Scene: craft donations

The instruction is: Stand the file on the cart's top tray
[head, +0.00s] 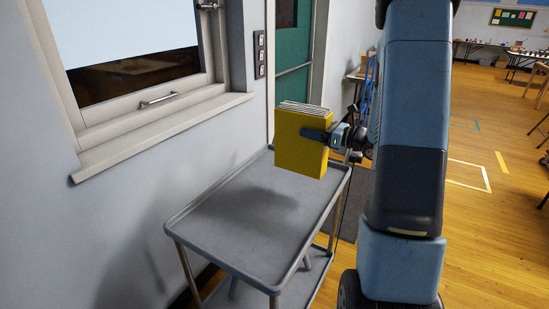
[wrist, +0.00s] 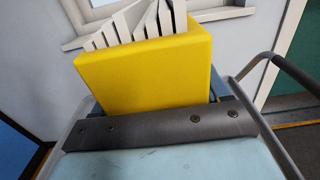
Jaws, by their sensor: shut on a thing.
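The yellow file (head: 300,150), a box with white papers showing at its top, is upright in my gripper (head: 325,136). My gripper is shut on it from the right side. In the head view the file is over the far end of the cart's grey top tray (head: 240,225), and a shadow lies on the tray. I cannot tell for sure how much gap is under the file. In the wrist view the yellow file (wrist: 150,75) fills the middle, with several white papers sticking up; its lower part is hidden by my gripper.
The top tray is bare and has a raised rim. A wall with a window sill (head: 165,130) runs along its left. A green door (head: 292,75) is behind. Tables with small items stand far right, with open wooden floor before them.

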